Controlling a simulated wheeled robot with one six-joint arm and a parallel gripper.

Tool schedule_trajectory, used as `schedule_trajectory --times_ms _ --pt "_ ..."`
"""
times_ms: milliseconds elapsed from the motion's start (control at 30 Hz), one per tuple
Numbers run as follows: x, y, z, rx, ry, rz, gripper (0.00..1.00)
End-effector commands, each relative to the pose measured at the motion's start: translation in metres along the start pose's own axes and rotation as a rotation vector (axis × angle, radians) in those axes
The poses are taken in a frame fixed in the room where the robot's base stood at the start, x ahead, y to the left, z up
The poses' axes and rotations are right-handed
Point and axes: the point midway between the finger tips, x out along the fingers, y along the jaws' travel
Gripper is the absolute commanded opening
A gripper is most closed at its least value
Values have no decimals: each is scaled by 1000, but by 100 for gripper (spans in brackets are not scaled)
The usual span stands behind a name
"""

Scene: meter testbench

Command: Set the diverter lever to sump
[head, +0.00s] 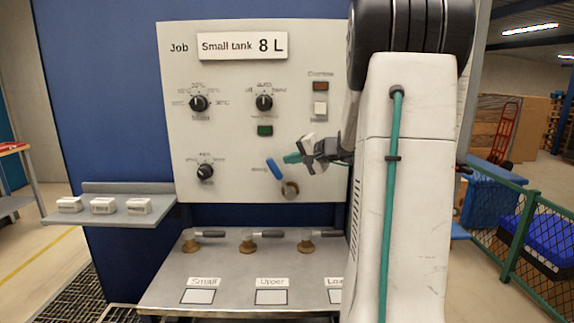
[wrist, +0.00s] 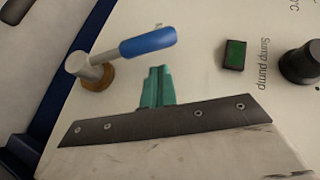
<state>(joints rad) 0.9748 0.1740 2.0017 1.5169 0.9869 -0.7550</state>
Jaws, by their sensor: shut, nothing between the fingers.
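The diverter lever has a blue handle (head: 275,168) and a round metal and brass hub (head: 290,188) low on the light panel. In the head view the handle points up and left from the hub. The wrist view shows the blue handle (wrist: 147,42) and hub (wrist: 90,72) close up. My gripper (head: 292,158) has green fingertips, which are shut and empty. In the head view they are just right of the blue handle. In the wrist view the fingertips (wrist: 158,72) are beside the handle with a small visible gap. The lever's position labels are too blurred to read or hidden.
The panel (head: 225,120) carries black knobs (head: 198,103), a green button (head: 265,130) and an orange indicator (head: 320,86). Below, a metal bench (head: 220,265) holds several brass valves with grey handles. A shelf (head: 160,202) with white blocks is at left. My arm hides the panel's right side.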

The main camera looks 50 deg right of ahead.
Motion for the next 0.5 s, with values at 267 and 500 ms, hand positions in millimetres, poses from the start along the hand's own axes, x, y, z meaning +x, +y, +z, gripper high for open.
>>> schedule_trajectory --times_ms 267,500 --pt "-59 -8 -7 -3 0 0 0" --pt "-94 -11 -5 -4 -6 -1 0"
